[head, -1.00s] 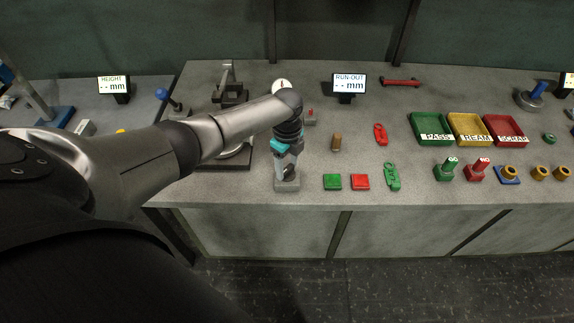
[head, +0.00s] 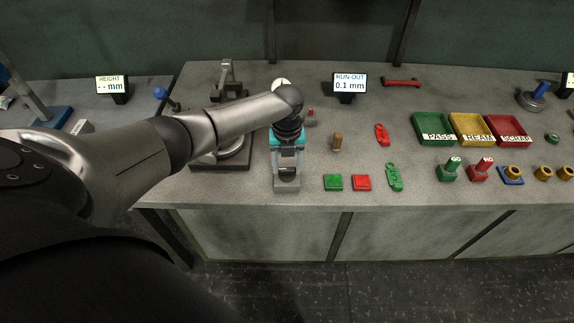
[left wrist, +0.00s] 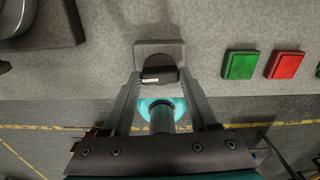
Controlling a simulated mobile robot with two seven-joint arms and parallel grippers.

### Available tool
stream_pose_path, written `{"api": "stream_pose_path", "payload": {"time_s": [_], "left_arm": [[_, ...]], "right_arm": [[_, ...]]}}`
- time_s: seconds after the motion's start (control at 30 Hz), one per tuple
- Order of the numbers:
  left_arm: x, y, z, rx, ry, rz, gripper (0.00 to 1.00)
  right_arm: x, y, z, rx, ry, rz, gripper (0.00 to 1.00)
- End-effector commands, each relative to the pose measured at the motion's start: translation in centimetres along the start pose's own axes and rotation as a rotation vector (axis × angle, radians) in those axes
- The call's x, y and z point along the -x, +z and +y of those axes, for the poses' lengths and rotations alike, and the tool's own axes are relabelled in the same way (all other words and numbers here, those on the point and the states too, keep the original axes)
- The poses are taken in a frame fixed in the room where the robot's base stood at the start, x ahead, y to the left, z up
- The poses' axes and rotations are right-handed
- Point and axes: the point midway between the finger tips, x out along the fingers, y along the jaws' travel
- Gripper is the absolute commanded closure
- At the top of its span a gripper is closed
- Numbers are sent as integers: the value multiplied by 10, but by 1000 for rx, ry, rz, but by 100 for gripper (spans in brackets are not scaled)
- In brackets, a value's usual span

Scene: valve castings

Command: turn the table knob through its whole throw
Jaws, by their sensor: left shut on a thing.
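The table knob is a dark knob with a pale mark (left wrist: 160,74) on a small grey block (left wrist: 150,49), seen in the left wrist view. In the head view the block (head: 287,186) stands near the table's front edge, and my gripper mostly hides the knob. My left gripper (head: 287,170) points down over it. In the left wrist view its two fingers (left wrist: 160,82) are on either side of the knob, shut on it. The run-out display (head: 349,86) reads 0.1 mm. My right gripper is not in view.
A green pad (head: 333,182) and a red pad (head: 362,183) lie just right of the block. A gauge fixture (head: 222,160) stands to the left, partly behind my arm. Pass, ream and scrap trays (head: 434,138) are farther right.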

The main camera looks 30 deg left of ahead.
Motion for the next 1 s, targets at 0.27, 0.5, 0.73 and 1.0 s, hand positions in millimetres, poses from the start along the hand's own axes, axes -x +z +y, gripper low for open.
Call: {"api": "stream_pose_path", "payload": {"time_s": [0.27, 0.5, 0.73, 1.0], "left_arm": [[1, 0, -1, -74, -3, 0, 96], [1, 0, -1, -88, -2, 0, 96], [1, 0, -1, -88, -2, -1, 96], [0, 0, 0, -85, -1, 0, 10]], "right_arm": [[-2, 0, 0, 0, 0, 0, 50], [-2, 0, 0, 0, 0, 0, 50], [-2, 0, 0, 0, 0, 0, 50], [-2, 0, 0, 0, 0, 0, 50]]}}
